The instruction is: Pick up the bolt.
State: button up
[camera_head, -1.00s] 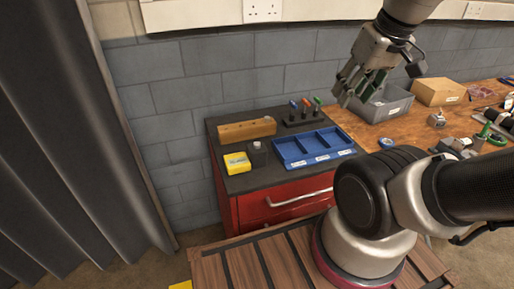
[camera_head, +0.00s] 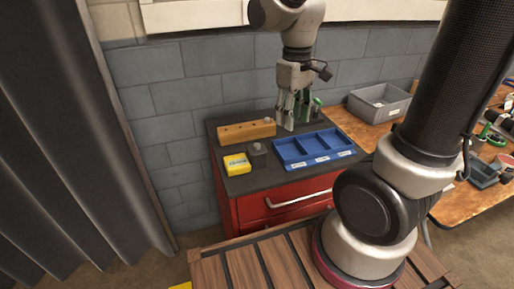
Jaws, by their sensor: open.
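I cannot clearly make out a bolt at this size. A small grey round piece (camera_head: 268,121) shows at the right end of the wooden block (camera_head: 238,132), and a dark small block (camera_head: 257,150) with a greyish top stands in front of it; either may hold the bolt. My gripper (camera_head: 291,126) is open and points down over the back of the red cabinet's dark top (camera_head: 245,184), right of the wooden block and behind the blue tray. Its fingers hide most of the tool rack. I see nothing between the fingers.
A blue tray (camera_head: 292,152) with three compartments lies in front of my gripper. A yellow box (camera_head: 237,164) sits at the front left. A green tool handle (camera_head: 317,103) rises beside my fingers. A grey bin (camera_head: 368,112) stands on the wooden bench to the right.

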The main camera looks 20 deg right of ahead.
aim_at(257, 144)
jog(key=w+a+f+n, duration=0.1)
jog(key=w+a+f, duration=0.1)
jog(key=w, duration=0.1)
jog(key=w+a+f+n, duration=0.2)
jog(key=w, duration=0.1)
jog(key=w+a+f+n, duration=0.2)
jog(key=w, duration=0.1)
jog(key=shift+w+a, duration=0.1)
jog(key=shift+w+r+n, duration=0.1)
jog(key=shift+w+n, duration=0.05)
jog(key=shift+n, duration=0.25)
jog(key=shift+w+a+f, duration=0.1)
jog(key=shift+f, duration=0.15)
jog(key=f, duration=0.7)
jog(key=shift+s+f, duration=0.15)
jog(key=shift+s, duration=0.15)
jog(key=shift+c, duration=0.4)
grip_shut()
